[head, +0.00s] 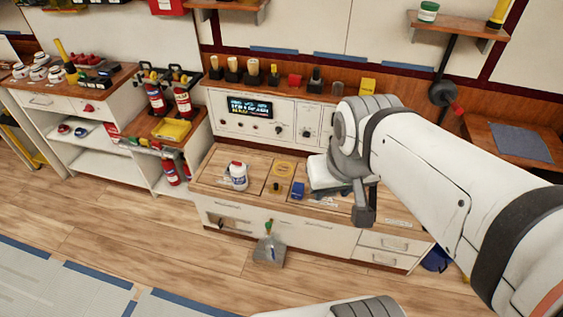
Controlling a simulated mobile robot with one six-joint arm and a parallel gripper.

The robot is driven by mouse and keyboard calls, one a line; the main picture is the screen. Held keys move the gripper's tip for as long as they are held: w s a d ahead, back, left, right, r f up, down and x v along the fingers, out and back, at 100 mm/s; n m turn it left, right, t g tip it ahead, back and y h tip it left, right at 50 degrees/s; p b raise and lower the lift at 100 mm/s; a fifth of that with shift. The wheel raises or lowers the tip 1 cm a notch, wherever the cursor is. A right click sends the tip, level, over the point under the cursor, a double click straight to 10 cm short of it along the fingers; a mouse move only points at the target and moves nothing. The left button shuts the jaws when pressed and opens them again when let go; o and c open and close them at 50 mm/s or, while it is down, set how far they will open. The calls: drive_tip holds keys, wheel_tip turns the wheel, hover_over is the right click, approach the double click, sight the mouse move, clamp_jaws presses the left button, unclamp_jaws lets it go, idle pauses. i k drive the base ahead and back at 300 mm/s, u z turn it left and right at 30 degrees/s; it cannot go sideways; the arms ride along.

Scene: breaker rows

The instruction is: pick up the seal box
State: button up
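No object in the head view carries a label I can read as the seal box. A small blue box (298,190) sits on the wooden counter (218,180), left of my gripper. A small yellow box (367,86) stands on the ledge behind the panel. My gripper (350,200) is above the right part of the counter, seen from behind and partly hidden by my wrist. A pale block-like shape (325,172) shows beside it; I cannot tell whether it is held. The fingertips are not clear.
A panel (262,118) with knobs rises behind. Fire extinguishers (156,98) are at left. Wooden floor is open in front.

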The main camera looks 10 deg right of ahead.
sight(298, 188)
drive_tip(key=u, duration=0.1)
drive_tip(key=i, duration=1.1)
drive_tip(key=u, duration=0.55)
drive_tip(key=k, duration=1.1)
drive_tip(key=z, duration=0.2)
drive_tip(key=i, duration=1)
drive_tip(key=z, duration=0.05)
